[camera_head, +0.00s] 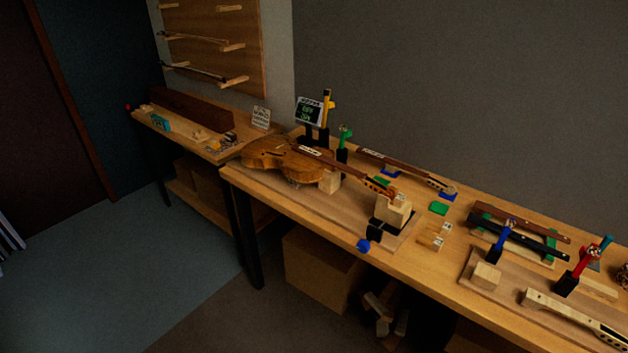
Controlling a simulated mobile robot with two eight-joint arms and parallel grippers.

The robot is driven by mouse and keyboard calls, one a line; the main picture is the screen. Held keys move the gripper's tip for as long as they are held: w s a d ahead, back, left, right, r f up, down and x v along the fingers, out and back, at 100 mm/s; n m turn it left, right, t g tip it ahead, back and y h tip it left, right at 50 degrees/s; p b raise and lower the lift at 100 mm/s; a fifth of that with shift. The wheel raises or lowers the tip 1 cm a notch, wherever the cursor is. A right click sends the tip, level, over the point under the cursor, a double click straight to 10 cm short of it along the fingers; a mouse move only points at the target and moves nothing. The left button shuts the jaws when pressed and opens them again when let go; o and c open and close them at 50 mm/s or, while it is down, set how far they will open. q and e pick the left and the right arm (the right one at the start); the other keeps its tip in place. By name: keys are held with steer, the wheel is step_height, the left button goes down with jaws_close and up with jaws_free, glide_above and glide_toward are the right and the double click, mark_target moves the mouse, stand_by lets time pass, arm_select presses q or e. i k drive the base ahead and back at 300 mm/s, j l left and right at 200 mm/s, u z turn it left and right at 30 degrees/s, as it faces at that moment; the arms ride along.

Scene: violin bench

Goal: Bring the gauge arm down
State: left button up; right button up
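A small dark display with green text (307,114) stands at the back of the bench, behind the violin. An upright yellow lever-like piece (326,106) rises beside it on a dark post; it looks like the gauge arm, raised, but I cannot be sure at this size. A green-topped handle on a black stand (344,137) is just to its right. The violin (288,158) lies on a board, its neck pointing right to a wooden block (393,209). Neither of my grippers shows in this view.
The long bench (280,195) also carries a blue-handled clamp (501,238), a red-handled clamp (573,272), fingerboards (520,235) and a loose neck (570,315). A blue knob (363,245) juts over the front edge. The floor (150,270) at left is clear.

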mark_target(327, 93)
steer(key=i+l+u, duration=0.65)
steer(key=k+j, duration=0.05)
